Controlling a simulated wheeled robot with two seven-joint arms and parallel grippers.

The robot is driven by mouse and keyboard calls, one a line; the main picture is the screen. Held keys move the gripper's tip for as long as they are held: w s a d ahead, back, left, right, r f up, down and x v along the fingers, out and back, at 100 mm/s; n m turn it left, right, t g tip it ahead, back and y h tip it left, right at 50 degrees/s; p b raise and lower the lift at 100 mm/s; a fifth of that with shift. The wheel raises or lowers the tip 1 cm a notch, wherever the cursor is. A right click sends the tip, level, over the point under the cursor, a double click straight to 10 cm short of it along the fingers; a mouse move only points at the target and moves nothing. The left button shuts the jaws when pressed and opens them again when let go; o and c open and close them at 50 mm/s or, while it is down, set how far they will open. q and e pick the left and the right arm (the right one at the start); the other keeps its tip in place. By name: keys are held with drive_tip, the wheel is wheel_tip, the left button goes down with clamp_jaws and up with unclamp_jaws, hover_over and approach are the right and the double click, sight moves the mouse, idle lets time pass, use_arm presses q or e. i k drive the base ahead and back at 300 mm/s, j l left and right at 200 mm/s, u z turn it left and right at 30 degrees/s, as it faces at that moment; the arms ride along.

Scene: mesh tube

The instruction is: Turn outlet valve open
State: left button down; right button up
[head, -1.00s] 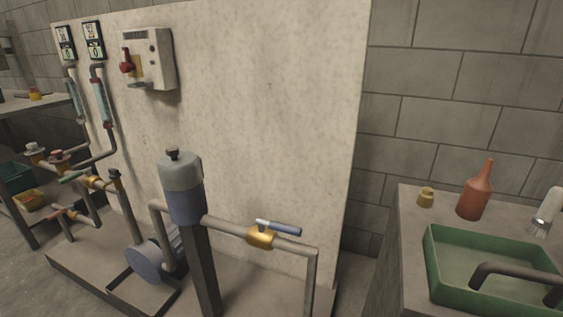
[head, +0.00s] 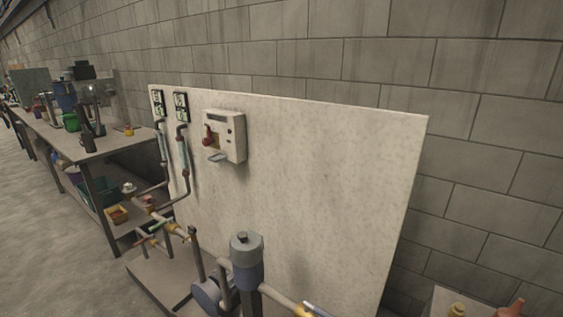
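More brass valves (head: 180,229) sit on the pipes at the left of the rig, one with a green handle (head: 155,228). No label shows which valve is the outlet. Neither of my grippers is in view.
A pale panel (head: 320,180) stands behind the pipes, bearing two gauges and a control box (head: 226,137) with a red switch. A cluttered workbench (head: 122,143) is at left, with open floor (head: 40,230) beside it. A bench corner with bottles is at lower right.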

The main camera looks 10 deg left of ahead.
sight(161, 223)
drive_tip(key=j+u, duration=0.2)
drive_tip(key=u, duration=0.2)
drive_tip(key=i+j+u, duration=0.15)
drive_tip(key=u, duration=0.3)
drive_tip(key=i+j+u, duration=0.15)
drive_tip(key=u, duration=0.25)
